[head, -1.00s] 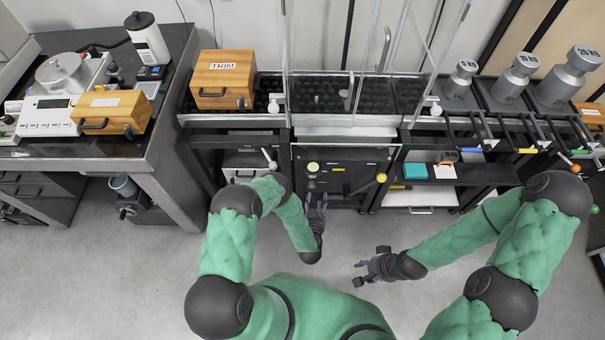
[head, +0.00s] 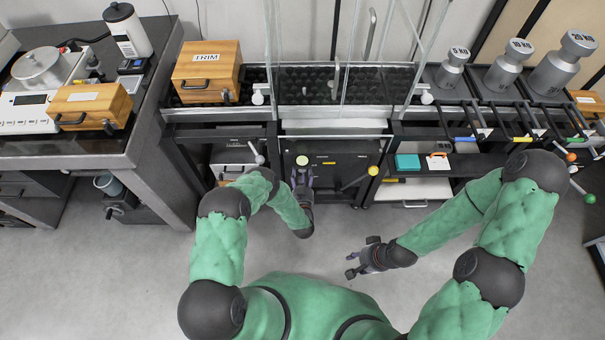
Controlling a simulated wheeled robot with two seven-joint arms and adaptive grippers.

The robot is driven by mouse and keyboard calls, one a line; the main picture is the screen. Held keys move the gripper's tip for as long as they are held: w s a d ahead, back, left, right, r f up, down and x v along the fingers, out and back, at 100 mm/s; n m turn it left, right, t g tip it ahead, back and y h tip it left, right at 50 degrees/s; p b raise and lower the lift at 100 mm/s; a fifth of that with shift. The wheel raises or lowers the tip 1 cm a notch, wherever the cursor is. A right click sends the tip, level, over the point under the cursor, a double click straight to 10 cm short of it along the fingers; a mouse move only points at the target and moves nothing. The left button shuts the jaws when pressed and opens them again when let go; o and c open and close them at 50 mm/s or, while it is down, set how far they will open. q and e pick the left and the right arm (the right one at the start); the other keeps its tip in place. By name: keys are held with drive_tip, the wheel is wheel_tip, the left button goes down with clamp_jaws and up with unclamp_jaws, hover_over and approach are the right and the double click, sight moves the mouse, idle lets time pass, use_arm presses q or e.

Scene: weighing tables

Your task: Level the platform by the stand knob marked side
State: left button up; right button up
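The stand (head: 335,180) is a dark cabinet in the middle, with a pale yellow-green round knob (head: 303,160) high on its front. A lever with a yellow ball (head: 373,170) sticks out at its right. Labels on the stand are too small to read. Above it is the dark studded platform (head: 318,90) behind glass panes. My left gripper (head: 301,170) is at the stand's front, just below the pale knob; contact and its finger gap cannot be made out. My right gripper (head: 352,259) is open and empty over the floor, away from the stand.
A wooden TRIM box (head: 207,72) stands left of the glass. A white-ball lever (head: 259,159) juts out left of the stand. Weights (head: 502,66) and several coloured-tip levers are at right. A side table (head: 70,145) is at left. The floor in front is clear.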

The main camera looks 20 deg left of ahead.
use_arm(q)
drive_tip(key=shift+w+a, duration=0.15)
drive_tip(key=shift+w, duration=0.35)
drive_tip(key=c, duration=1.1)
drive_tip(key=shift+c, duration=0.2)
drive_tip(key=shift+w+r+n, duration=0.1)
drive_tip(key=shift+r+n, duration=0.05)
drive_tip(key=shift+n, duration=1.45)
